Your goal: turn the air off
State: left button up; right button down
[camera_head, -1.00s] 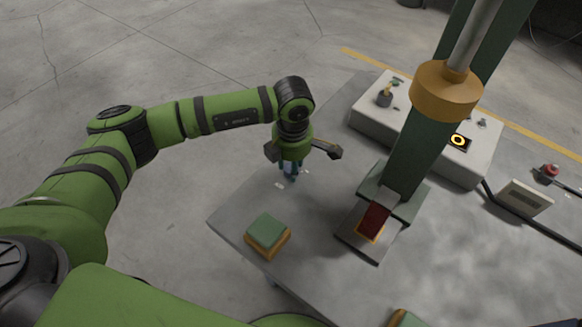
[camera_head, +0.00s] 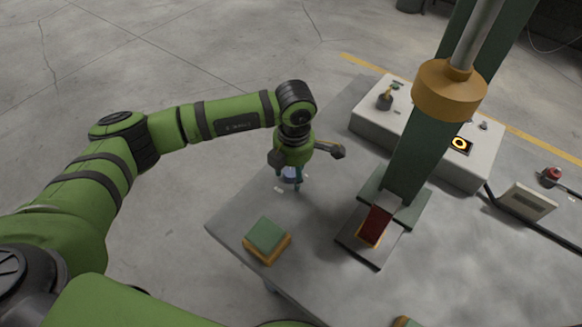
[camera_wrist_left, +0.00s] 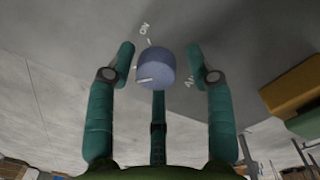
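A round blue-grey knob (camera_wrist_left: 155,68) with a white line on its side fills the middle of the left wrist view. White lettering stands on the grey surface above it, and more lettering to its right is partly hidden by a finger. In the head view the knob (camera_head: 290,174) shows between the fingers at the table's left edge. My left gripper (camera_head: 288,188) points down over it. Its teal fingers (camera_wrist_left: 160,70) are spread, with a visible gap on each side of the knob. My right gripper is not in view.
A press with a green column (camera_head: 420,145) stands on the grey table (camera_head: 325,270), right of my left gripper. A green-and-orange block (camera_head: 267,240) lies in front. A white control box (camera_head: 365,122) with a lever and a lit yellow ring stands behind. A red button (camera_head: 550,175) is at far right.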

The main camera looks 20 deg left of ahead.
aim_at(294, 175)
pick_arm(q)
jog(key=shift+w+r, duration=0.1)
jog(key=shift+w, duration=0.05)
jog(key=shift+r, duration=0.15)
jog(key=shift+r, duration=0.3)
notch_tip(294, 175, up, 11)
jog(key=shift+s+d, duration=0.25)
jog(key=shift+s, duration=0.05)
